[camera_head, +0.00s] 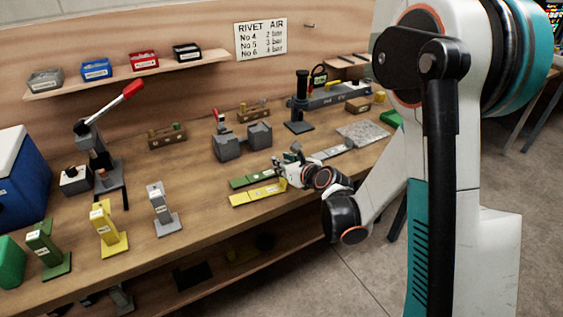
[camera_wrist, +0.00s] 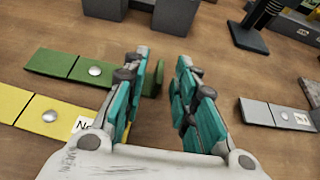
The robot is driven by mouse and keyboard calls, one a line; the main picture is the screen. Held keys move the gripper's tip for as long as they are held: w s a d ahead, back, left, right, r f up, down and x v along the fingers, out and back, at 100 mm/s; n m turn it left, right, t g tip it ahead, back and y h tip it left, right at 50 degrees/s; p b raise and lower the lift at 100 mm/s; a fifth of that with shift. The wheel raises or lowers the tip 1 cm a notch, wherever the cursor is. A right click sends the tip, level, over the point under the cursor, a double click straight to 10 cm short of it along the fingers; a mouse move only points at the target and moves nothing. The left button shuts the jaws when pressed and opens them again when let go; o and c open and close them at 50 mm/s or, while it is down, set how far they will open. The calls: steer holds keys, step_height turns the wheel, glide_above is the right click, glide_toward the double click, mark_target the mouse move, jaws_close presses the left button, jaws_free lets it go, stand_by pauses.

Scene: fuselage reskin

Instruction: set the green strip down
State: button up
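The green strip (camera_head: 252,178) lies on the workbench behind the yellow strip. In the wrist view the green strip (camera_wrist: 95,70) looks flat on the wood, with a round silver rivet head on it and a raised end tab at its right. My gripper (camera_wrist: 163,62) is open, with a clear gap between its teal fingers. The left finger covers part of the strip near its right end, and the tab shows just inside that finger. I cannot tell whether they touch. In the head view my gripper (camera_head: 284,160) is low over the bench.
The yellow strip (camera_head: 257,194) lies close in front, and a grey strip (camera_head: 330,152) lies to the right. Grey blocks (camera_head: 228,147) stand behind. Yellow (camera_head: 108,230) and grey (camera_head: 162,212) stands and a red-handled lever press (camera_head: 100,155) occupy the left side.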

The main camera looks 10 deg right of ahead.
steer(key=p+v, duration=0.2)
steer(key=v, duration=0.8)
steer(key=shift+s+r, duration=0.2)
steer(key=shift+s, duration=0.05)
steer(key=s+r+n+g+h, duration=0.2)
steer(key=s+r+n, duration=0.2)
steer(key=s+n, duration=0.7)
steer(key=s+d+r+n+g+h, duration=0.1)
steer(key=s+r+n, duration=0.4)
steer(key=s+n, duration=0.6)
steer(key=n+g+h, duration=0.1)
steer(key=n+g, duration=0.1)
steer(key=n, duration=0.7)
steer(key=shift+s+r+g, duration=0.3)
steer(key=shift+s+r, duration=0.05)
steer(key=shift+s, duration=0.05)
steer(key=shift+o, duration=1.1)
steer(key=shift+s+d+n, duration=0.25)
steer(key=shift+s+n, duration=0.1)
steer(key=shift+n, duration=0.15)
steer(key=o, duration=0.4)
steer(key=shift+s, duration=0.1)
steer(key=shift+o, duration=0.6)
steer(key=shift+d+r, duration=0.1)
steer(key=shift+d, duration=0.05)
